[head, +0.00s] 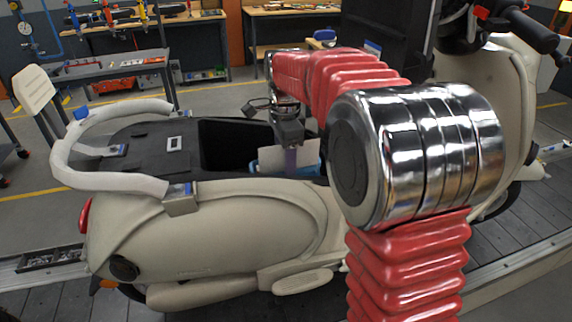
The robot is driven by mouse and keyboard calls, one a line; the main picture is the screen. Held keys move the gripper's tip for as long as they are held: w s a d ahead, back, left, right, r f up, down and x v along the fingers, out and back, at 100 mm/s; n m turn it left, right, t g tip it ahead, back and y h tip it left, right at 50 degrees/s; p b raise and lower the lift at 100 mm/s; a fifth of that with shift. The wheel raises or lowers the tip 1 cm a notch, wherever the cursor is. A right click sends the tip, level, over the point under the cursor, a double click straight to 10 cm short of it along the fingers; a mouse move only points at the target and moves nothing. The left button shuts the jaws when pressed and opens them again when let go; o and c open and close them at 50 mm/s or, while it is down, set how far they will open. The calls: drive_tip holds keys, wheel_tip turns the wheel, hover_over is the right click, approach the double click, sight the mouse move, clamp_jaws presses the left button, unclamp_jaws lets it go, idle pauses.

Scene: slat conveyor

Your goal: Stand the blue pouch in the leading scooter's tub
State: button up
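A cream scooter (215,235) stands side-on on the slat conveyor, with an open dark tub (225,145) in its top. My gripper (289,140) points down over the right end of the tub. A narrow blue-violet strip (291,160) shows directly below the gripper; it may be the blue pouch seen edge-on. A pale panel (306,153) is beside it, and a light-blue piece (266,169) shows low at the tub's near edge. The fingertips are small and dark, so I cannot tell whether they grip the strip. The tub floor is hidden in shadow.
A pale curved grab rail (110,180) rings the scooter's rear. The handlebar (520,22) and front shield (505,100) rise at the right. My arm covers the scooter's middle right. Dark conveyor slats (60,300) run below. Workbenches (285,12) stand behind, apart from the scooter.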

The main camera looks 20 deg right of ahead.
drive_tip(key=shift+o, duration=0.9)
drive_tip(key=shift+r, duration=0.1)
wheel_tip(320, 180, up, 12)
idle(0.6)
